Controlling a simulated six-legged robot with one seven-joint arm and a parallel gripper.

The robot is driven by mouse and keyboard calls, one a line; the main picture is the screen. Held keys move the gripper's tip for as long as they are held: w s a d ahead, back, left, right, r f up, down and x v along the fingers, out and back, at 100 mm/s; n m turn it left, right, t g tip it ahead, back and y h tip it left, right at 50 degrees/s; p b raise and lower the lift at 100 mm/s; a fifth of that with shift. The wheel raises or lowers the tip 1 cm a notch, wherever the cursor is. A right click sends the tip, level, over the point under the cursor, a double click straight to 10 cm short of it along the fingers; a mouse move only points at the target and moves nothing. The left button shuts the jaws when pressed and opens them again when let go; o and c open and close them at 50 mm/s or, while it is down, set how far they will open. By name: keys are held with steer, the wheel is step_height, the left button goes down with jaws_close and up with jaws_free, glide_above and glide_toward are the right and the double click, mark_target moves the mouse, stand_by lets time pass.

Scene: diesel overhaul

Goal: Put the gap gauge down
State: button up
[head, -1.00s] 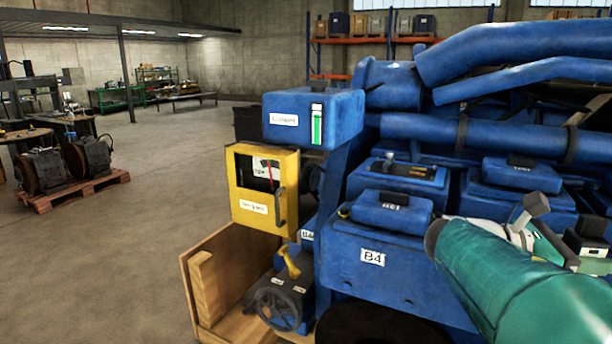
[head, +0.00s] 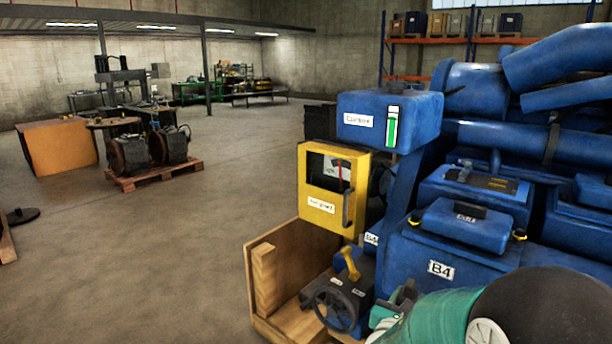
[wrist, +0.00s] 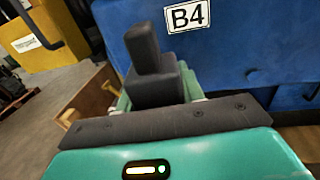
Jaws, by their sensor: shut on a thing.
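My gripper (wrist: 152,75) is shut, with its dark fingers together in the wrist view. The gap gauge in it is hidden behind the fingers, and I cannot make out its shape. The gripper is in front of the blue engine side labelled B4 (wrist: 225,50). In the head view my gripper (head: 402,302) shows low at the right, partly behind my green arm. It appears beside the B4 block (head: 440,270), above and right of the black handwheel (head: 338,308).
A yellow box with a gauge window (head: 333,187) hangs at the engine's left end, below a blue tank (head: 390,120). A wooden crate (head: 265,285) stands below it. Open floor (head: 150,260) lies to the left; a pallet (head: 155,175) with dark machinery stands farther back.

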steer(key=a+f+n+t+y, duration=0.2)
steer(key=a+f+n+y, duration=0.1)
steer(key=a+f, duration=0.4)
steer(key=shift+w+a+f+y, duration=0.15)
steer(key=shift+w+a+y, duration=0.05)
steer(key=shift+a+y, duration=0.8)
steer(key=shift+s, duration=0.1)
